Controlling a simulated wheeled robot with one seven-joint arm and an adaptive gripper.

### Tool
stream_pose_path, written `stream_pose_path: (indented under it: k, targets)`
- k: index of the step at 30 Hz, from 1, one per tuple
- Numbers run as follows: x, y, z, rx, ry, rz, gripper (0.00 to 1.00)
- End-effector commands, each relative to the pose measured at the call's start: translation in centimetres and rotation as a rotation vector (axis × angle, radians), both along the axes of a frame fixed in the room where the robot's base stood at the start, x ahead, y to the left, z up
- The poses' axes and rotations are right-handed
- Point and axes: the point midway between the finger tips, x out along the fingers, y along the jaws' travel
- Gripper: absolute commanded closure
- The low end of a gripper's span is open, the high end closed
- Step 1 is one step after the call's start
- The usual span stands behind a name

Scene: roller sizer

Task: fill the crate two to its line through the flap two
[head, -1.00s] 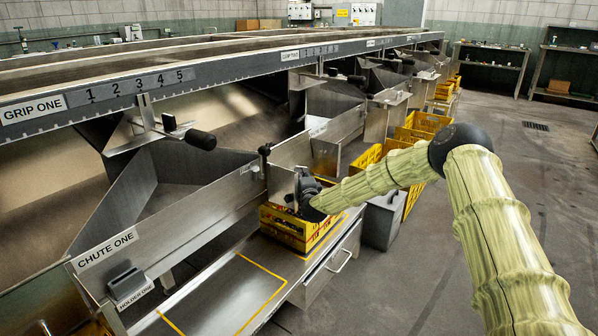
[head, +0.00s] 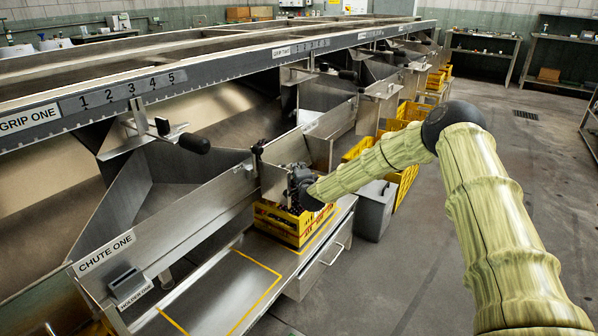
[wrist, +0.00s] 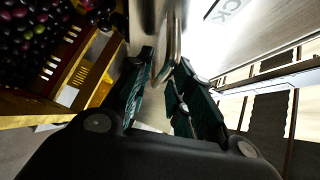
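The yellow crate (head: 283,228) stands on the steel bench below a chute mouth; no crate label is readable. Dark purple and some green fruit (wrist: 35,30) lies in it in the wrist view. Its fill line cannot be seen. The flap (head: 274,182) is a steel plate at the chute mouth above the crate, also in the wrist view (wrist: 143,22). My gripper (head: 303,187) is beside the flap. In the wrist view its fingers (wrist: 168,62) close around a narrow metal piece of the flap. My gripper partly hides the flap and crate.
Chute one (head: 165,230) with its holder (head: 130,285) is at the left. A grey bin (head: 374,208) stands right of the bench, with more yellow crates (head: 408,178) behind. The drawer handle (head: 333,254) juts out. The floor at right is clear.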

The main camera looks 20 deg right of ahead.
Motion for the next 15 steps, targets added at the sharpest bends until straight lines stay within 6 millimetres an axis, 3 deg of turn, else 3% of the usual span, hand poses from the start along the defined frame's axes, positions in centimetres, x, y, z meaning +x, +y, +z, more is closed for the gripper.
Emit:
stream_pose_path:
  k: [10,15]
  targets:
    - [0.0,0.1,0.1,0.0,-0.001,0.001,0.68]
    - [-1.1,0.2,0.2,0.001,0.0,0.001,0.68]
